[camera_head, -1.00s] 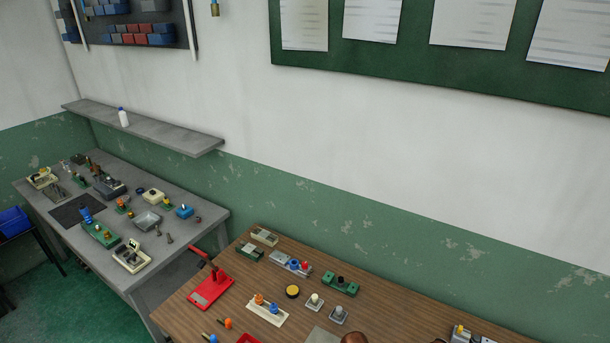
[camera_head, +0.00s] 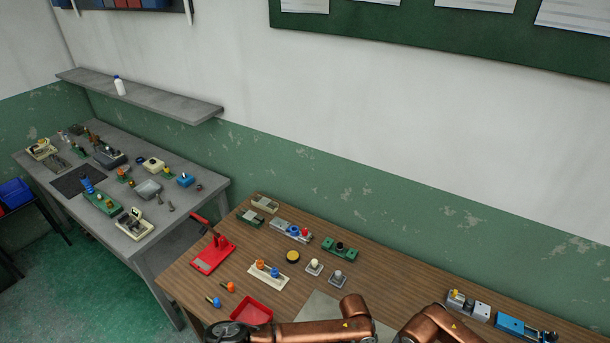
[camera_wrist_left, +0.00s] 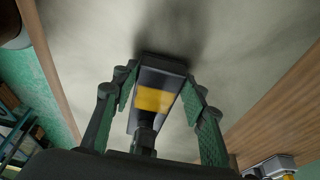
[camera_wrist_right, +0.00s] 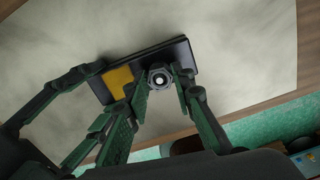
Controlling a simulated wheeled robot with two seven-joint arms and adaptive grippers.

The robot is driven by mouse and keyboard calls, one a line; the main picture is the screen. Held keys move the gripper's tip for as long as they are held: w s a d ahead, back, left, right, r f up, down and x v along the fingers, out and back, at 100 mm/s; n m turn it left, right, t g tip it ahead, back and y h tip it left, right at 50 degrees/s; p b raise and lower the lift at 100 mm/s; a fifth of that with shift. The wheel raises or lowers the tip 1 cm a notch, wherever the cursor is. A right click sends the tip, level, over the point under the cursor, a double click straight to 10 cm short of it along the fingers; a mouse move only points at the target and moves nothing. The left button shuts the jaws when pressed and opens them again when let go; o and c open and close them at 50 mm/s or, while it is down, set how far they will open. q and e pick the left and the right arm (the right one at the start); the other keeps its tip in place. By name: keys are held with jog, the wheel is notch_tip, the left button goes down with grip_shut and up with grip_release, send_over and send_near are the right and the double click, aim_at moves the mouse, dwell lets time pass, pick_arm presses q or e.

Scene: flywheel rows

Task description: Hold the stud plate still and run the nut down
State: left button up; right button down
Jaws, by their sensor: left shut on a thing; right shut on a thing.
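The stud plate (camera_wrist_left: 157,78) is dark with a yellow patch and sits between the fingers of my left gripper (camera_wrist_left: 155,92) in the left wrist view. My left gripper is shut on it. The plate (camera_wrist_right: 176,53) also shows in the right wrist view, with the left gripper's green fingers at its left. A hex nut (camera_wrist_right: 160,78) with a pale stud end in its centre is near one end of the plate. My right gripper (camera_wrist_right: 163,88) is shut on the nut, a finger on either side. The head view shows my copper arms, but not the gripper tips or the plate.
A grey mat (camera_head: 313,307) lies on the wooden table. A red tray (camera_head: 252,311), a cream peg base (camera_head: 270,274) and a red stand (camera_head: 212,254) are to its left. A blue vise-like block (camera_head: 515,326) is at the right. A grey bench (camera_head: 150,255) stands farther left.

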jog(key=shift+m, duration=0.5)
jog(key=m, duration=0.5)
jog(key=c, duration=2)
grip_release()
jog(key=shift+r, duration=1.5)
